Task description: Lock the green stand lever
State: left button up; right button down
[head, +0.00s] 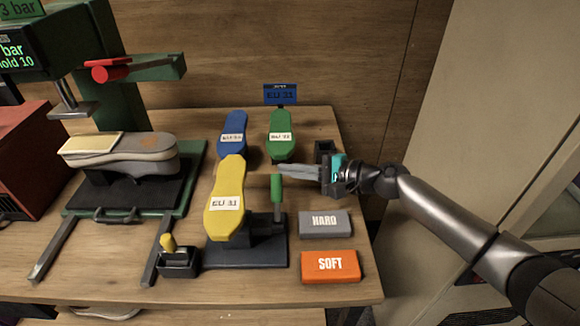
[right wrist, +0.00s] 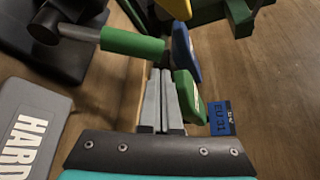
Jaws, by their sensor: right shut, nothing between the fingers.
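The green stand lever (head: 277,189) stands upright at the right side of the dark stand (head: 262,251) that carries the yellow shoe form. In the right wrist view the green lever (right wrist: 132,43) lies across the upper left on a dark pivot. My right gripper (head: 283,170) is shut and empty, with its grey fingers just above and behind the lever top in the head view. In the right wrist view the fingertips (right wrist: 161,75) are close to the lever's end; I cannot tell whether they touch. My left gripper is not in view.
A grey HARD block (head: 325,224) and an orange SOFT block (head: 330,266) lie right of the stand. Blue (head: 234,128) and green (head: 281,122) shoe forms stand behind. A sneaker sole (head: 120,155) sits on the press at left. A small yellow-handled holder (head: 178,263) stands front left.

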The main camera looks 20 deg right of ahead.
jog(key=shift+s+a+r, duration=0.2)
jog(key=shift+s, duration=0.15)
dwell(0.3)
jog(key=shift+s+a+r+n, duration=0.1)
jog(key=shift+s+r+n, duration=0.1)
jog(key=shift+n, duration=0.1)
